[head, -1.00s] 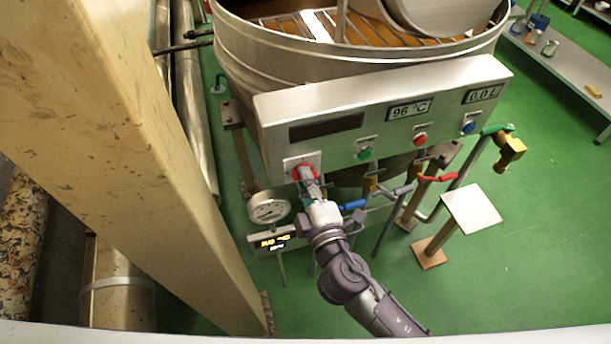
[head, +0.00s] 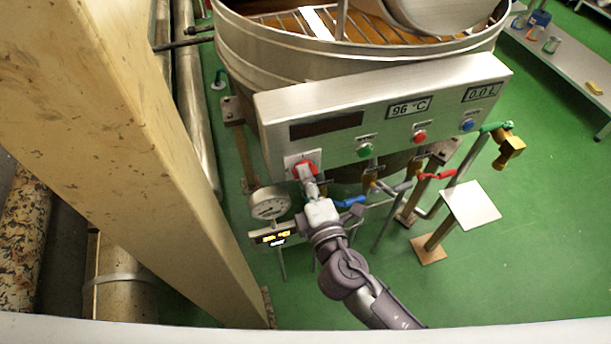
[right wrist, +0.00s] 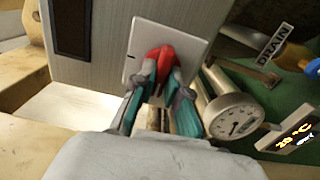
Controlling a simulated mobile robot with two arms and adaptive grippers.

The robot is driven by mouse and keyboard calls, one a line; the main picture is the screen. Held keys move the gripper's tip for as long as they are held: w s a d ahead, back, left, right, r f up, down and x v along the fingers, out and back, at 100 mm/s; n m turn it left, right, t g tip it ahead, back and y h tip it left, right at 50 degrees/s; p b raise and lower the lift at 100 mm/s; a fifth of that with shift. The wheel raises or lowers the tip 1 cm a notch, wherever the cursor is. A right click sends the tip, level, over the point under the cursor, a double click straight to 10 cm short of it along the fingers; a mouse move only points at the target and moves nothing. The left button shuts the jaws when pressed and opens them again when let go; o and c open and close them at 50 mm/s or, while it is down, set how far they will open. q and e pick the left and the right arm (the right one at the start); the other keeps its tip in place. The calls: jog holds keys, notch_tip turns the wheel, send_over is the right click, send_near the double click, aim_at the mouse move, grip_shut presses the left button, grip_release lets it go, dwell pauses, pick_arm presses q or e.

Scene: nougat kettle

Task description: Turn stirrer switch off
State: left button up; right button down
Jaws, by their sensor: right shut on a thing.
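The stirrer switch is a red rotary knob (head: 305,170) on a white square plate at the lower left of the steel control panel (head: 400,118). My right gripper (head: 310,186) reaches up to it from below. In the right wrist view, the teal-padded fingers of the right gripper (right wrist: 160,76) are closed on both sides of the red knob (right wrist: 153,58). The fingers hide part of the knob, so I cannot tell its exact setting. My left gripper is in neither view.
Green (head: 365,150), red (head: 420,137) and blue (head: 468,126) buttons sit further right on the panel. A round gauge (head: 269,204) and a small lit display (head: 276,236) are close beside my right gripper. A thick beige beam (head: 120,150) stands at the left.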

jog(key=c, duration=1.2)
grip_release()
jog(key=v, duration=1.2)
